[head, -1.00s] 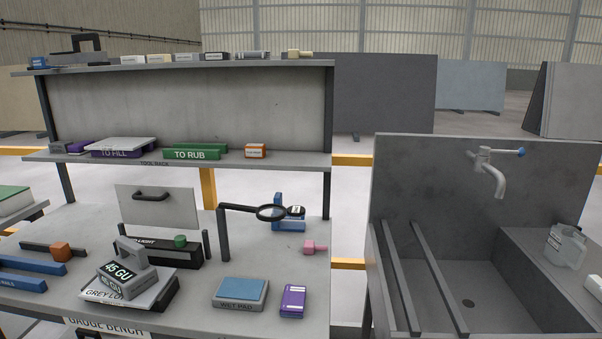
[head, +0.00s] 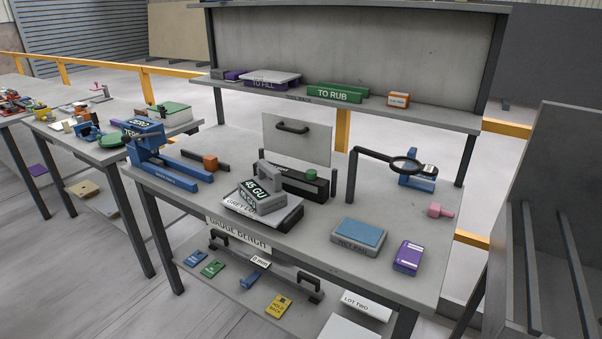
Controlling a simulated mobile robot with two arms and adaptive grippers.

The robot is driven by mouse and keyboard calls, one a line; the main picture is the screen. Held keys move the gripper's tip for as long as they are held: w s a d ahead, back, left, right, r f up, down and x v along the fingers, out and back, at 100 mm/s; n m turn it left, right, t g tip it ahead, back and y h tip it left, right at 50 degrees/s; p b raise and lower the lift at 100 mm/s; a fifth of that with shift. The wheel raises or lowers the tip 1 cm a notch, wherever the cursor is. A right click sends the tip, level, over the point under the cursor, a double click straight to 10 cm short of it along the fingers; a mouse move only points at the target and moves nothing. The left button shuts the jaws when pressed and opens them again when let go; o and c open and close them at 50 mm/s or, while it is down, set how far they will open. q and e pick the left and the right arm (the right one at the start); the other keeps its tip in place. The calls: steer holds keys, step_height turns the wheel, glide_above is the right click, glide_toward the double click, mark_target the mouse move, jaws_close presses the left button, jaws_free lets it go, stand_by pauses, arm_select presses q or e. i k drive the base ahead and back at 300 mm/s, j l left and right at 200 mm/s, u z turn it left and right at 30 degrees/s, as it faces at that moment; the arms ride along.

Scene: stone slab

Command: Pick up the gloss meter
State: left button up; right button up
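The gloss meter (head: 263,197) is a grey device with a loop handle on top and a dark display reading "45 GU". It sits tilted to the picture on a pale slab labelled "GREY LOT" (head: 236,213), near the front edge of the gauge bench (head: 317,249). The slab lies on a dark base. The handle is uncovered and nothing touches it from above. Neither of my grippers shows in the head view.
A black box with a green knob (head: 311,174) stands close behind the meter. A blue stand (head: 168,172) is left, a wet pad (head: 359,236) and purple box (head: 408,258) right. A magnifier arm (head: 405,165) rises behind them. The rack shelf (head: 450,117) overhangs the back.

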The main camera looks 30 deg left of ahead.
mark_target(265, 196)
steer(key=i+j+u, duration=0.1)
steer(key=j+u, duration=0.3)
steer(key=i+j+u, duration=0.15)
steer(key=j+u, duration=0.25)
